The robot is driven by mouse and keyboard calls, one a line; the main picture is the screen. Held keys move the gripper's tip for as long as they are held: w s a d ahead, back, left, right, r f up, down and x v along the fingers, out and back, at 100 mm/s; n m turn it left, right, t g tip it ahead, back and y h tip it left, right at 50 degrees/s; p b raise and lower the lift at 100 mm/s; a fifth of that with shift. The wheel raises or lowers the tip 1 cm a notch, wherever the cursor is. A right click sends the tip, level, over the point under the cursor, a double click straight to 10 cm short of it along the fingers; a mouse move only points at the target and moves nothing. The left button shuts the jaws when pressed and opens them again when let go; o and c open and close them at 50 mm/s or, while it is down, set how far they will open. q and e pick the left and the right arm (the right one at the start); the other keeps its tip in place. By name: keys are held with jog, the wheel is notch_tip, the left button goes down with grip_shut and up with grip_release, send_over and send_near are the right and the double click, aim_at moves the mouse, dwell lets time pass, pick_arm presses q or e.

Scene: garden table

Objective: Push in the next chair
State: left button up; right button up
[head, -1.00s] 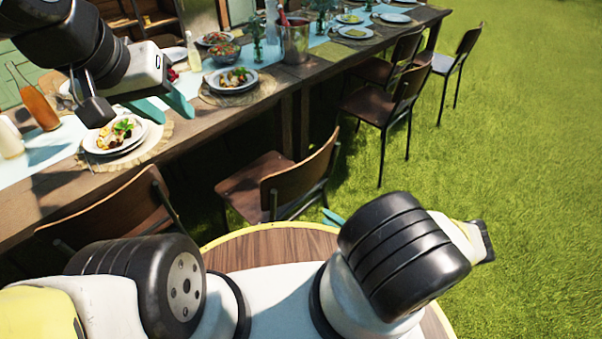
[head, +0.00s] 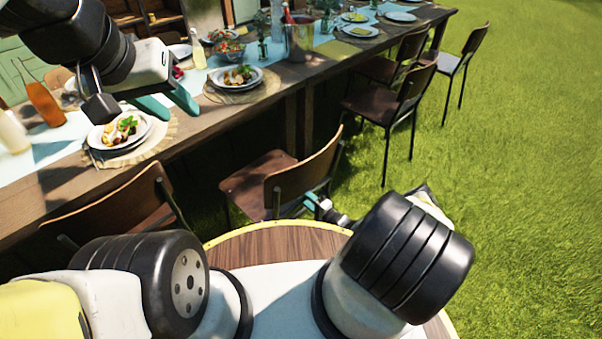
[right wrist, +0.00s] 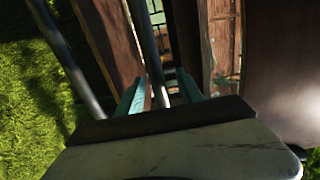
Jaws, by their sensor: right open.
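The nearest full-view chair (head: 305,178), with brown wooden seat and back on a dark metal frame, stands out from the long table (head: 200,140). My right gripper (head: 315,203) is low beside its backrest, partly hidden by my arm. In the right wrist view my right gripper (right wrist: 160,92) is open, its teal fingers apart, with a dark metal tube (right wrist: 152,50) showing between or beyond them; whether they touch it cannot be told. A brown curved panel (right wrist: 290,70) fills the right side there. My left gripper (head: 168,105) is open and empty above the table's edge.
Another chair (head: 115,215) stands at the left, close to the table. Further chairs (head: 400,100) and (head: 468,58) stand along the table to the right. Plates of food (head: 120,132) and an orange bottle (head: 45,103) are on the table. Open grass lies right.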

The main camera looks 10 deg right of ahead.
grip_shut()
dwell(1.4)
